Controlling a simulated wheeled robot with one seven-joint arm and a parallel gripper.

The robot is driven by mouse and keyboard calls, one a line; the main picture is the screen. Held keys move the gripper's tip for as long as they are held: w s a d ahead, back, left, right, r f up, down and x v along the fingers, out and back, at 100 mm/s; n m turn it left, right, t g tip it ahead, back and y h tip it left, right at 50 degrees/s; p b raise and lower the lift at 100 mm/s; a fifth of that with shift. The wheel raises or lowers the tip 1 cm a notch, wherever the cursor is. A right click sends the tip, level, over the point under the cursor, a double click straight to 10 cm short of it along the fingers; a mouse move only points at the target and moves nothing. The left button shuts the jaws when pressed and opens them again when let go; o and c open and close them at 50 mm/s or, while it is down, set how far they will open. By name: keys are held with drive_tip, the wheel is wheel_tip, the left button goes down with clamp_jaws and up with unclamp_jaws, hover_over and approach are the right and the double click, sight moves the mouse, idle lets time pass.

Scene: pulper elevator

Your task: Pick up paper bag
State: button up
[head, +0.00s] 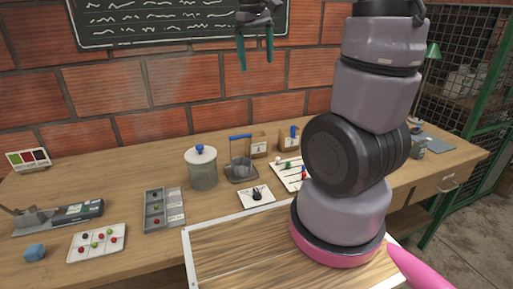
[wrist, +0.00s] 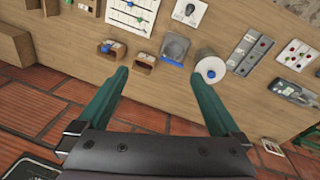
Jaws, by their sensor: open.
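Two small brown paper bags with pale labels stand towards the back of the wooden bench near the brick wall. One bag (head: 259,146) is right of the blue-handled scoop; in the wrist view this bag (wrist: 145,62) lies between my fingers. The other bag (head: 287,142) is further right and has a blue piece at its top; it also shows in the wrist view (wrist: 114,52). My gripper (head: 256,58) is open and empty, high above the bench before the wall. Its spread fingers (wrist: 161,76) touch nothing.
A glass jar (head: 203,173) and a grey scoop container (head: 242,170) stand left of the bags. A small white card (head: 256,196) and a bead board (head: 291,176) lie in front. A chalkboard (head: 180,22) hangs behind. Sorting trays and a scale-like device occupy the left.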

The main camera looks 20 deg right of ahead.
drive_tip(key=w+f+n+g+h, duration=0.3)
drive_tip(key=w+f+n+h, duration=0.35)
drive_tip(key=w+f, duration=0.65)
drive_tip(key=n+t+h, duration=0.2)
drive_tip(key=n+h, duration=0.5)
drive_tip(key=n, duration=0.2)
approach(256, 136)
wheel_tip(256, 136, up, 2)
drive_tip(key=s+a, duration=0.1)
drive_tip(key=s, duration=0.1)
drive_tip(key=x, duration=1)
drive_tip(key=shift+s+f, duration=0.35)
drive_tip(key=shift+f, duration=0.1)
drive_tip(key=shift+r, duration=0.1)
drive_tip(key=c, duration=1.5)
